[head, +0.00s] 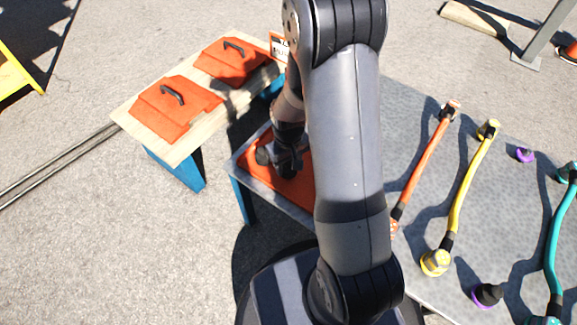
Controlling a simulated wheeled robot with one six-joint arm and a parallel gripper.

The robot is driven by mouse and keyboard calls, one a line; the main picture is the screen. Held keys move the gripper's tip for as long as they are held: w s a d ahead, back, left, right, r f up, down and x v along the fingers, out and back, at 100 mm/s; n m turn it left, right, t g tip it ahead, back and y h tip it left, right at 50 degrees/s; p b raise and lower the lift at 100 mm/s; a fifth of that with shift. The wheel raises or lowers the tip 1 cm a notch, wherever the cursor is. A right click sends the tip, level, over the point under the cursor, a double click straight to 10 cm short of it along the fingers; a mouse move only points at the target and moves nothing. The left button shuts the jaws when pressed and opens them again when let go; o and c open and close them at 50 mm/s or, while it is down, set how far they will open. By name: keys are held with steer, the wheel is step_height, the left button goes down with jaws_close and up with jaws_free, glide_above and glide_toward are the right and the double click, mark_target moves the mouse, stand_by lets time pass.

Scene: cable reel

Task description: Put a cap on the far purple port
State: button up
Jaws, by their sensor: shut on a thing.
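The far purple port (523,155) stands bare on the grey table at the right, with its purple ring showing. The near purple port (482,304) has a black cap (489,293) on it. My gripper (286,168) is low over an orange mat (304,193) at the table's left end, far to the left of the far port. It is shut on what looks like a black cap, which I cannot tell apart from the dark fingers. A rounded dark shape (263,157) shows at its left side. My arm hides part of the mat.
An orange cable (425,165), a yellow cable (463,190) and a teal cable (553,240) run between ports on the grey table (400,110). A wooden bench (145,138) with two orange lidded boxes stands at the left. Bare table surrounds the far purple port.

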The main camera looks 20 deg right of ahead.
step_height(320, 180, up, 9)
steer(key=p, duration=0.4)
steer(key=shift+w, duration=0.1)
steer(key=p, duration=0.2)
steer(key=r+p, duration=0.1)
steer(key=shift+w+r+p, duration=0.15)
steer(key=shift+w+p, duration=0.15)
steer(key=shift+p, duration=0.05)
steer(key=r+m+p, duration=0.1)
steer(key=p, duration=0.7)
steer(key=r+m+p, duration=0.1)
steer(key=p, duration=0.7)
steer(key=shift+w+r, duration=0.2)
steer(key=shift+r, duration=0.2)
steer(key=shift+m+p, duration=0.3)
steer(key=shift+p, duration=0.35)
